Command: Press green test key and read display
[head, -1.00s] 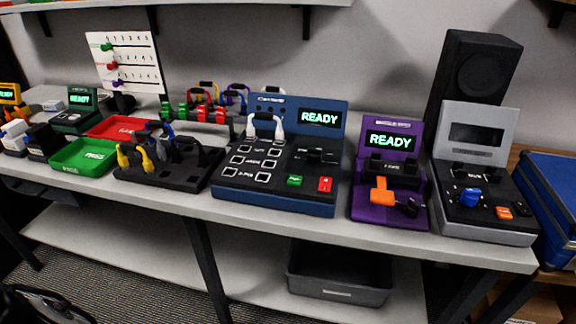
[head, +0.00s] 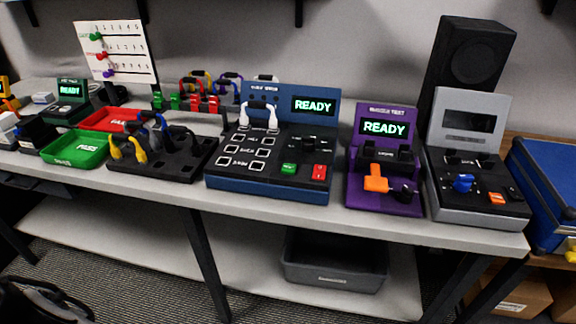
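The blue tester (head: 270,193) stands on the bench in the middle of the head view. Its green key (head: 289,168) is at the lower right of its black panel, beside a red key (head: 320,171). Its display (head: 313,105) on the upright back reads READY in green. A white cable (head: 258,116) arches at the tester's upper left; I cannot tell exactly how its ends are seated. My gripper is not clearly in view.
A purple tester (head: 384,200), also reading READY, and a grey unit (head: 475,213) with a dark screen stand to the right. A black cable rack (head: 160,178), green tray (head: 75,150) and red tray (head: 105,118) are left. A dark bin (head: 333,265) sits below.

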